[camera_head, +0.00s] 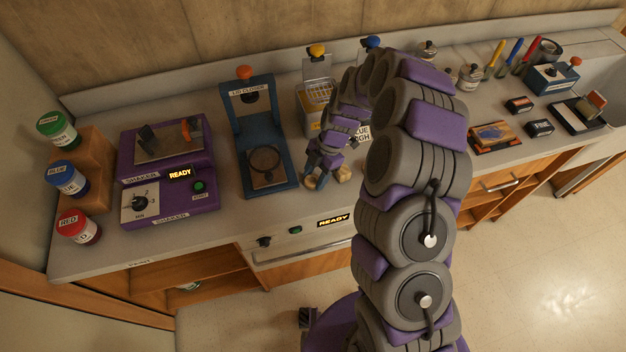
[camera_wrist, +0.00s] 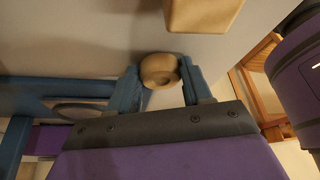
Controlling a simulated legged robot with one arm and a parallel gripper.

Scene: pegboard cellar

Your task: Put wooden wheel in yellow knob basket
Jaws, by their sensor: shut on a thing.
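My gripper (camera_head: 316,176) is low over the front of the counter, just right of the blue lid closer. In the wrist view its two blue fingers (camera_wrist: 160,78) are shut on a round tan wooden piece, which looks like the wooden wheel (camera_wrist: 159,69). In the head view the wheel (camera_head: 311,184) is small and partly hidden by the fingers. A second tan wooden piece (camera_wrist: 203,12) lies close by. The yellow knob (camera_head: 317,51) tops a raised lid behind the gripper, and the basket (camera_head: 319,92) below it is partly hidden by my arm.
The blue lid closer (camera_head: 258,140) stands left of my gripper, with a purple shaker (camera_head: 168,168) beyond it. A blue knob (camera_head: 371,42) shows behind my arm. Jars, markers and small boxes sit on the right. The counter's front edge is close to the gripper.

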